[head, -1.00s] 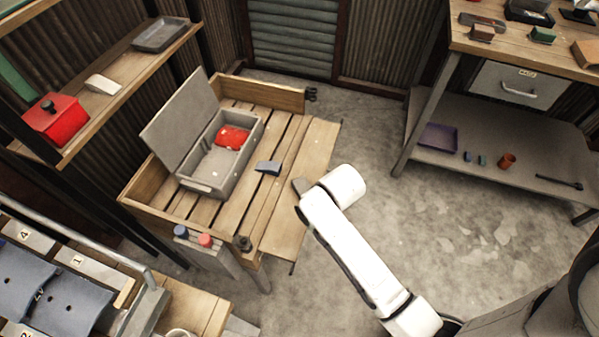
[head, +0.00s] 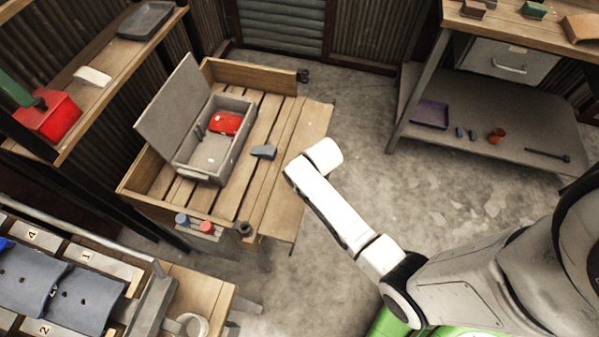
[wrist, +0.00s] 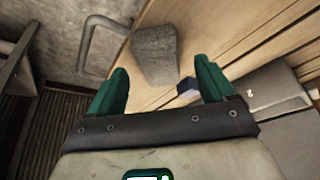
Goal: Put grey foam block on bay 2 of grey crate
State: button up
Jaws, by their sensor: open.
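The grey foam block (wrist: 156,55) lies on the slatted wooden table in the wrist view, a rough grey lump near the table's edge. In the head view I cannot see it; my arm covers that spot. My gripper (wrist: 161,68) is open, with its green fingers on either side of the block's near end in the picture; nothing is held. I cannot tell the height gap. The grey crate (head: 181,174) stands on the table with its lid raised, a red object (head: 226,122) in its far bay. Its near bay looks mostly bare. A crate part marked 2 (wrist: 249,94) shows in the wrist view.
A small blue-grey block (head: 264,152) lies on the table between the crate and my arm; it looks close to my right finger in the wrist view (wrist: 187,86). Blue and red knobs (head: 194,223) sit at the front.

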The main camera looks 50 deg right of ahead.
jog(key=shift+x, duration=1.7)
jog(key=shift+s, duration=0.1)
jog(key=shift+c, duration=0.2)
jog(key=c, duration=1.1)
